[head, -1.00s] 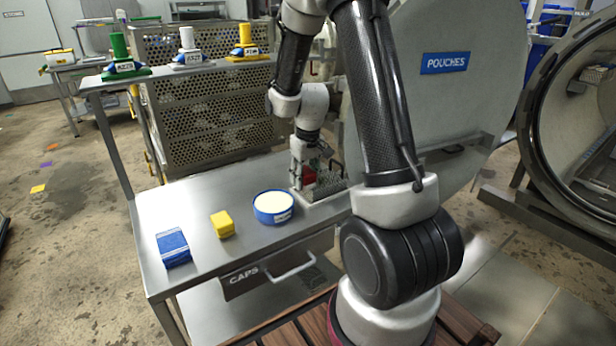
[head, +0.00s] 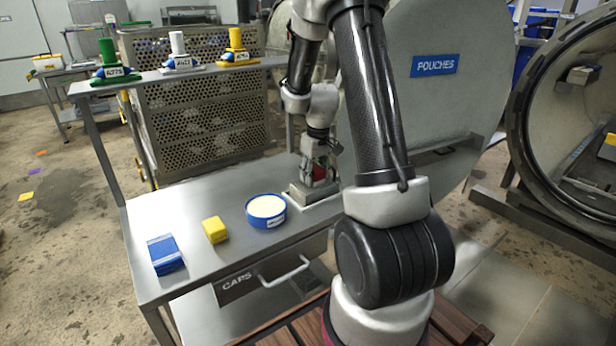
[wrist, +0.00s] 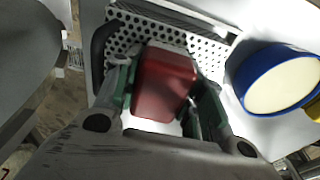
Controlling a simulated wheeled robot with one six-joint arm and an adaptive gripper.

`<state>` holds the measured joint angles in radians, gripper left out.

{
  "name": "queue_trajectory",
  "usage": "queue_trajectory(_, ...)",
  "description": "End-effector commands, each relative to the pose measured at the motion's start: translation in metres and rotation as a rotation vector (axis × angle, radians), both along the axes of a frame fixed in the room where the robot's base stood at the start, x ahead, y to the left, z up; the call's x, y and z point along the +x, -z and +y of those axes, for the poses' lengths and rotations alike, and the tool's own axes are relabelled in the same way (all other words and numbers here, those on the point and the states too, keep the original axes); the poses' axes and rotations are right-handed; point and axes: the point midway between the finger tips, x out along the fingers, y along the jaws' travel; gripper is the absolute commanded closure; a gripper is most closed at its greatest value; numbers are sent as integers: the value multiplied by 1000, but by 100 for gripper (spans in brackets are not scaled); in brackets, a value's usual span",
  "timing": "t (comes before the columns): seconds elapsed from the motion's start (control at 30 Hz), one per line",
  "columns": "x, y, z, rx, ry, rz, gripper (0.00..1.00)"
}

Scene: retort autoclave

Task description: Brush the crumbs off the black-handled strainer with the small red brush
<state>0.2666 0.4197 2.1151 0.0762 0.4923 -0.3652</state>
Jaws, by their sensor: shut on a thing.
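My gripper (head: 320,168) is shut on the small red brush; the red block of the brush (wrist: 165,84) sits between the green-edged fingers in the wrist view. The brush is over the strainer, a perforated metal plate (wrist: 122,38) with a black handle (wrist: 101,52) at its left. In the head view the strainer (head: 312,193) lies at the back right of the steel table, mostly hidden by my gripper. A pale strip shows at the brush's far edge. I cannot make out crumbs, or whether the brush touches the plate.
A blue tub with cream contents (head: 253,212) stands just left of the strainer. A yellow block (head: 215,230) and a blue block (head: 165,254) lie further left. The shelf (head: 200,67) holds several coloured stands. A large round door (head: 445,110) rises at the right.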

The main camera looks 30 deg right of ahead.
Motion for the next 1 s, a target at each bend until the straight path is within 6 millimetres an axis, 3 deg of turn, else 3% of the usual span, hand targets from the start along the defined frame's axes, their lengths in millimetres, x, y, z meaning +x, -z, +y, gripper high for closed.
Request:
queue_trajectory(0.13,0,0,-12,0,1,0,83)
queue_trajectory(0.37,0,-2,-11,-1,-2,0,83)
queue_trajectory(1.0,-1,-2,36,0,-3,0,83)
